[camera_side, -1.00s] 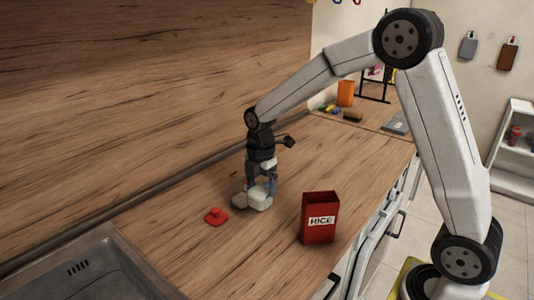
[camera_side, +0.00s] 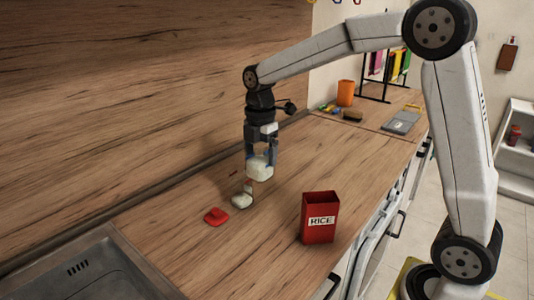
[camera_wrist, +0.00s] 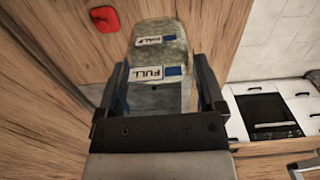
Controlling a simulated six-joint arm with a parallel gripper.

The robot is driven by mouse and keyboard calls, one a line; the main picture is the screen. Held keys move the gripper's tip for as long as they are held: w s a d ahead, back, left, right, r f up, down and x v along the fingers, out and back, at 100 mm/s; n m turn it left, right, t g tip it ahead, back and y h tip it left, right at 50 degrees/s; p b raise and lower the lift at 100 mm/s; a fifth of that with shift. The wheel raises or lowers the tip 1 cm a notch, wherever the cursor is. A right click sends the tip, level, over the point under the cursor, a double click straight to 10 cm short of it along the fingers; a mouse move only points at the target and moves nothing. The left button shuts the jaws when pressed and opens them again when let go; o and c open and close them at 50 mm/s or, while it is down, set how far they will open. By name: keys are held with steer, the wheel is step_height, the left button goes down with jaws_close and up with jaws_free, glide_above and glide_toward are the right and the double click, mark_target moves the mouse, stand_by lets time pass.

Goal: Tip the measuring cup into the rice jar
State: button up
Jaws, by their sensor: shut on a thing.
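The measuring cup (camera_side: 260,168) is a pale, whitish cup held off the counter between my gripper's fingers. My gripper (camera_side: 261,158) is shut on it and points down. In the wrist view the cup (camera_wrist: 157,95) fills the space between the fingers, with blue-and-white labels, one reading FULL. The rice jar (camera_side: 318,222) is a red, open-topped box with a white RICE label, upright on the counter to the right of and nearer than the cup. The jar does not show in the wrist view.
A red lid with a knob (camera_side: 216,216) and a small greyish object (camera_side: 242,198) lie on the counter left of the jar. A sink (camera_side: 85,270) is at the front left. An orange cup (camera_side: 345,92) and small items stand far back.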

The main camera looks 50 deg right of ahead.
step_height(320, 180, up, 7)
steer(key=shift+r, duration=0.15)
steer(key=shift+w+d+r, duration=0.1)
steer(key=shift+w+r, duration=0.1)
steer(key=shift+r, duration=0.1)
steer(key=shift+w+d+t+h, duration=0.3)
steer(key=shift+w+d, duration=2.1)
steer(key=shift+w, duration=1.7)
steer(key=shift+w+d+t+h, duration=0.3)
steer(key=shift+w+d, duration=2.1)
steer(key=shift+w, duration=1.7)
steer(key=shift+f, duration=2.65)
steer(key=shift+f, duration=0.1)
steer(key=shift+w+d+f+t+h, duration=0.1)
steer(key=shift+f+t+h, duration=0.4)
steer(key=shift+f, duration=0.55)
steer(key=shift+f, duration=0.15)
